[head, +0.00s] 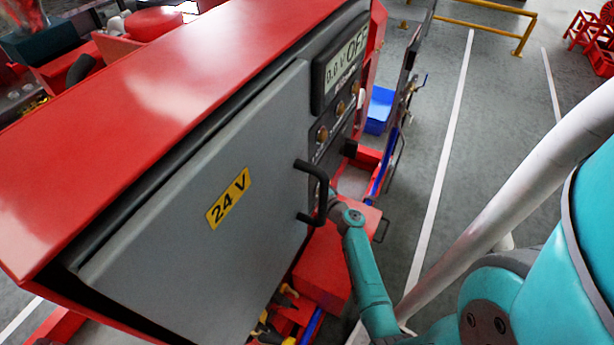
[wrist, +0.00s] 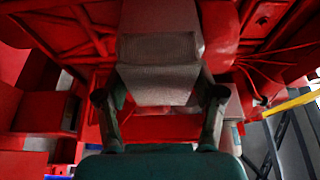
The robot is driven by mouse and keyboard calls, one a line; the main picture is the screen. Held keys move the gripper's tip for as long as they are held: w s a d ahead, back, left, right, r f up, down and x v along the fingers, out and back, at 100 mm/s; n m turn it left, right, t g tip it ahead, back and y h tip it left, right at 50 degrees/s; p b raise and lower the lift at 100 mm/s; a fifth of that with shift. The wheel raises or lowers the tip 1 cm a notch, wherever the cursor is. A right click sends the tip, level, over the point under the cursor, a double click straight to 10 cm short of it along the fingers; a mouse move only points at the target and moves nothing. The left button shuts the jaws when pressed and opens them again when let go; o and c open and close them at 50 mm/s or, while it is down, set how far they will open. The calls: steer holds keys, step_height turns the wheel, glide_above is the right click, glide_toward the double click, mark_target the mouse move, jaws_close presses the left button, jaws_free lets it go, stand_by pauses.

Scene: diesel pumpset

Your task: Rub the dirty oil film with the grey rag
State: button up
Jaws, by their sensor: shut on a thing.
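In the wrist view my gripper (wrist: 160,108) has a finger on each side of a grey cloth-like piece, the grey rag (wrist: 159,50), and is shut on it. The rag sits in front of red metalwork (wrist: 60,40). Whether it touches that metal I cannot tell. No dirty oil film can be made out in either view. In the head view my gripper is hidden behind the grey panel door; only my teal arm shows, reaching in below the door handle.
A grey door marked 24 V (head: 190,190) with a black handle (head: 318,192) stands close to my arm. A red box (head: 325,265) lies below. A blue bin (head: 379,110) stands behind.

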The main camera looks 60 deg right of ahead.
steer(key=shift+a, duration=0.35)
steer(key=shift+s, duration=0.1)
steer(key=shift+s+d, duration=0.15)
steer(key=shift+s, duration=0.85)
steer(key=shift+s+d, duration=0.2)
steer(key=shift+s, duration=0.75)
steer(key=shift+s+d, duration=0.15)
steer(key=shift+s, duration=0.85)
steer(key=shift+s, duration=0.1)
steer(key=shift+s+d, duration=0.2)
steer(key=shift+s, duration=1.15)
